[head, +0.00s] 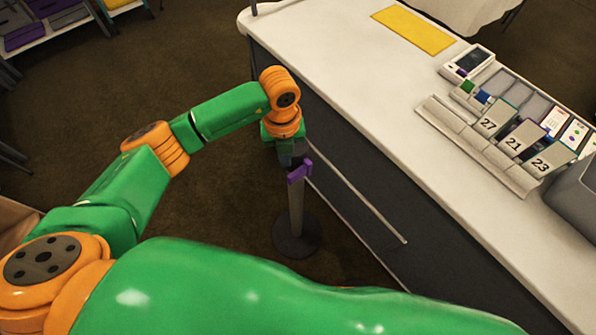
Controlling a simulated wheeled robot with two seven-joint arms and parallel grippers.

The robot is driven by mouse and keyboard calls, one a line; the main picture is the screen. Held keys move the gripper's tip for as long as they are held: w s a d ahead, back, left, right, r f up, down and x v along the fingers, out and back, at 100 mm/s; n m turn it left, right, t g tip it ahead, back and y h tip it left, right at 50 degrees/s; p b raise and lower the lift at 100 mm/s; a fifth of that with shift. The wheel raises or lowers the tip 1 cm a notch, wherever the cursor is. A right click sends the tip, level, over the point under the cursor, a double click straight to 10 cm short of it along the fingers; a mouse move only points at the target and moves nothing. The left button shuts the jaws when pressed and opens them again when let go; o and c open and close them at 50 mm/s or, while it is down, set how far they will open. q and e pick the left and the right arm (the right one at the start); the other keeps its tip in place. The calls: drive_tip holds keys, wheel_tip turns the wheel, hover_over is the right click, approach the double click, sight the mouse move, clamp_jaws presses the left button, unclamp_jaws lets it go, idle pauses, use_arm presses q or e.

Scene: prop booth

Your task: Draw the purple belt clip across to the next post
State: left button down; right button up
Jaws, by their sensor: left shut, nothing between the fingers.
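A purple belt clip (299,172) sits at the top of a grey post (297,208), which stands upright on a round dark base beside the counter. My left gripper (290,160) points down just above and behind the clip, close to the counter's side. It is shut with nothing between its fingers. I cannot tell whether its fingertips touch the clip or post. No drawn-out belt and no second post can be made out. My right gripper is not in view.
A long white counter (345,80) with a dark front runs diagonally on the right. It bears a yellow mat (413,30), a rack with number cards (487,123) and a card reader (467,63). Brown carpet (120,90) lies open at left. Shelves (55,25) stand far left.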

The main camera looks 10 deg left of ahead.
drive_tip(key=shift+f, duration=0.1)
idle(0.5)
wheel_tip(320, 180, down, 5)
drive_tip(key=b, duration=0.5)
idle(0.3)
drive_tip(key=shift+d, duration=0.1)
